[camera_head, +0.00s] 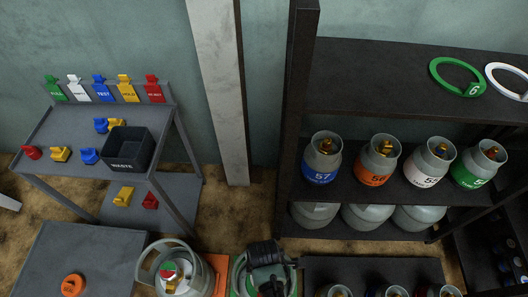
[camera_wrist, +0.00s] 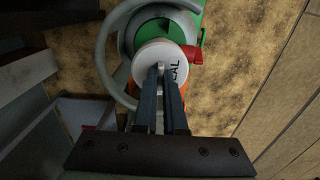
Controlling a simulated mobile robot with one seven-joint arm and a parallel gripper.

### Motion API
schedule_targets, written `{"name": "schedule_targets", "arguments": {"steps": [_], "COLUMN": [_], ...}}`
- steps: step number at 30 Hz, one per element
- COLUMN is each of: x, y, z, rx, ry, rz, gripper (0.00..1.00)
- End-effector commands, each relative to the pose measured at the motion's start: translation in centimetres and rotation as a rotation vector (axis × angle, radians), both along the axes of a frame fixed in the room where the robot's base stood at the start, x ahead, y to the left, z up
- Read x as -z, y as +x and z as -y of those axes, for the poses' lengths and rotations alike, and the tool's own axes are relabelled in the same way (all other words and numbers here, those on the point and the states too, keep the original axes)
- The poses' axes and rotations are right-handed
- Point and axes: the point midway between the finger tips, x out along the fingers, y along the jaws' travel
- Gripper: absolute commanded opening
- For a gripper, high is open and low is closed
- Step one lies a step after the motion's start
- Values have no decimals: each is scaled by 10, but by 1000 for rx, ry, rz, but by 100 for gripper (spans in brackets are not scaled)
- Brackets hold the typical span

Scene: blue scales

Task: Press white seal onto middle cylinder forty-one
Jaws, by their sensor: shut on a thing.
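My gripper (camera_wrist: 161,70) is shut on a round white seal (camera_wrist: 150,52); part of its dark lettering shows in the wrist view. The seal is over a grey cylinder with a ring collar (camera_wrist: 118,28) and hides much of its top; I cannot tell whether they touch. A red part (camera_wrist: 193,55) sticks out beside the seal, and green shows inside the collar. In the head view, my dark wrist and gripper (camera_head: 268,283) cover a cylinder at the bottom centre. Another collared cylinder (camera_head: 192,278) stands to its left with red, white and green on its top. No forty-one is readable.
A grey rack at left holds a black waste bin (camera_head: 127,149), coloured clips and hanging tags. The dark shelf at right holds several cylinders, including blue 57 (camera_head: 322,168), and a green ring (camera_head: 457,77) above. More cylinder tops line the bottom right.

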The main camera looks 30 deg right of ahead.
Motion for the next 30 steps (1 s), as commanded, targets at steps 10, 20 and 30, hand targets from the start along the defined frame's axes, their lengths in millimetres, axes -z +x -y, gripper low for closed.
{"name": "schedule_targets", "arguments": {"steps": [10,20,30], "x": [1,9,18], "y": [0,0,0], "z": [0,0,0], "rx": [0,0,0], "ry": [0,-1,0], "rz": [0,1,0], "gripper": [0,0,0]}}
